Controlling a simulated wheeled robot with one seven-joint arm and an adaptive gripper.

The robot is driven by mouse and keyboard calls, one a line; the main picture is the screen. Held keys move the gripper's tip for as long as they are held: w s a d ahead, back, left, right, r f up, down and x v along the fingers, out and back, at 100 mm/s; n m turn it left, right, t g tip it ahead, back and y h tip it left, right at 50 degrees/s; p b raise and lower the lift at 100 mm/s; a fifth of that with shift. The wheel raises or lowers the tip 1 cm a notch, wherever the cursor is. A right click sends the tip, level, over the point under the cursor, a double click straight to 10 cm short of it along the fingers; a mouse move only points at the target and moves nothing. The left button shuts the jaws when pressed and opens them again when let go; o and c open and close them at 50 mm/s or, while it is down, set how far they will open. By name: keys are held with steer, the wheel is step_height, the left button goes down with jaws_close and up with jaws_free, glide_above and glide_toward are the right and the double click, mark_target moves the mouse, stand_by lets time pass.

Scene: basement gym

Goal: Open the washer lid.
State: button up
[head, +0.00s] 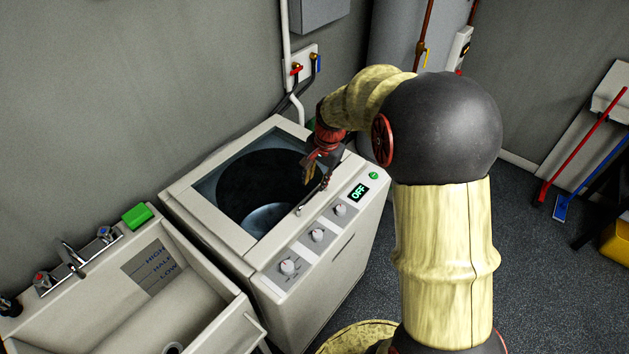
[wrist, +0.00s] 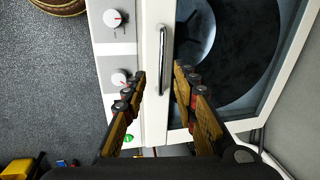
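The white washer (head: 330,262) stands in the middle of the head view. Its lid (head: 187,197) is a pale frame with a dark see-through window and lies flat on top, shut. The dark drum shows through it. A chrome bar handle (wrist: 162,60) runs along the lid's front edge in the wrist view; in the head view it is small and partly hidden by my gripper. My gripper (wrist: 160,72) is open above the lid's front edge. In the wrist view the handle lies between the two fingertips; contact cannot be told.
Wall valves (head: 297,69) and hoses are behind.

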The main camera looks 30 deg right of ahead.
mark_target(313, 194)
steer(key=shift+m, duration=0.5)
steer(key=x, duration=0.3)
steer(key=d+x, duration=0.1)
steer(key=x, duration=0.2)
steer(key=w+x, duration=0.1)
steer(key=x, duration=0.2)
steer(key=shift+d+f, duration=0.1)
steer(key=shift+d, duration=0.05)
steer(key=shift+c, duration=0.4)
jaws_close()
